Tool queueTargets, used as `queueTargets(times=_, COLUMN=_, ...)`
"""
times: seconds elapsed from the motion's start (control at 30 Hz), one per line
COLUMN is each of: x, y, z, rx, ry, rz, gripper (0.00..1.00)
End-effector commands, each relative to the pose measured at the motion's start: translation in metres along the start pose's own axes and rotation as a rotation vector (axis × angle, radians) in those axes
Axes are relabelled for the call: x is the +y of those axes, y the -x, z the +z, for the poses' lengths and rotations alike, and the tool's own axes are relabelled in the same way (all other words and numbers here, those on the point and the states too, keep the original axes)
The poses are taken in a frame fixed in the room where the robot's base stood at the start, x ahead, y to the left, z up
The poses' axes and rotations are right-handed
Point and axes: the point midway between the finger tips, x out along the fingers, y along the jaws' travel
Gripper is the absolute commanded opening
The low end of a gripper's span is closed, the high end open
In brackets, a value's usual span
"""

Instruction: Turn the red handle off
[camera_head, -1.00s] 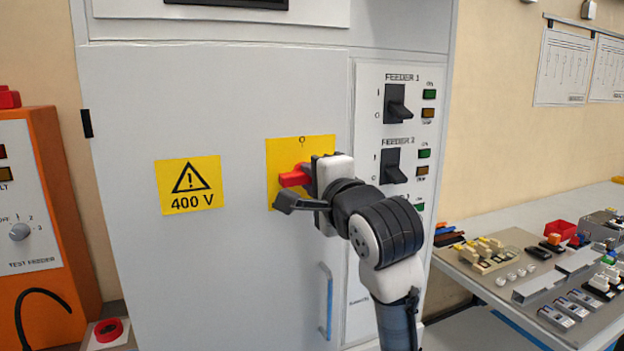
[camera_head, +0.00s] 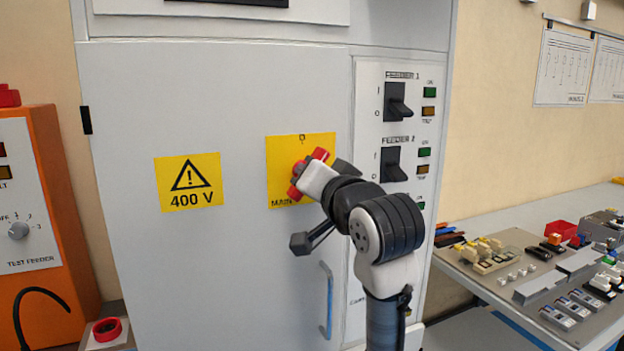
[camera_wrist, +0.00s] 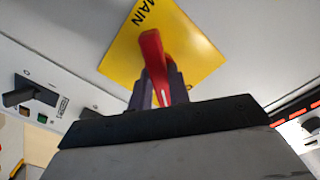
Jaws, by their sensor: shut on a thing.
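The red handle (camera_head: 309,173) sits on a yellow plate (camera_head: 283,154) on the grey cabinet door. In the head view it stands tilted, its upper end leaning right. My gripper (camera_head: 312,177) is at the handle and partly hides it. In the wrist view the red handle (camera_wrist: 155,65) rises between the dark fingers of my gripper (camera_wrist: 158,88), which are shut on it. The yellow plate (camera_wrist: 195,50) shows behind it with the word MAIN. The plate's upper mark is visible; its lower part is partly hidden by my arm.
To the right are black feeder switches (camera_head: 398,100) with green and amber lamps. A blue door handle (camera_head: 326,300) is below. A 400 V sign (camera_head: 189,183) is on the left of the door. An orange test feeder (camera_head: 45,200) stands at far left, and a parts bench (camera_head: 540,265) at right.

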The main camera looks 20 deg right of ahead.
Motion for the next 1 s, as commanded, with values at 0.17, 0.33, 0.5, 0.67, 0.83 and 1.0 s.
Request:
queueTargets(times=0.17, x=0.0008, y=-0.0001, z=0.0013, rx=-0.001, ry=0.168, rz=0.000, gripper=0.00)
queueTargets(times=0.33, x=0.0008, y=-0.0001, z=0.0011, rx=-0.001, ry=0.322, rz=0.000, gripper=0.00)
queueTargets(times=0.5, x=0.0009, y=-0.0001, z=0.0011, rx=-0.001, ry=0.453, rz=0.001, gripper=0.00)
queueTargets(times=0.67, x=0.0006, y=0.0001, z=0.0007, rx=0.000, ry=0.549, rz=0.001, gripper=0.00)
queueTargets(times=0.83, x=0.0003, y=0.0001, z=0.0004, rx=0.000, ry=0.615, rz=0.001, gripper=0.00)
queueTargets(times=1.0, x=0.0002, y=0.0000, z=0.0002, rx=0.000, ry=0.649, rz=0.001, gripper=0.00)
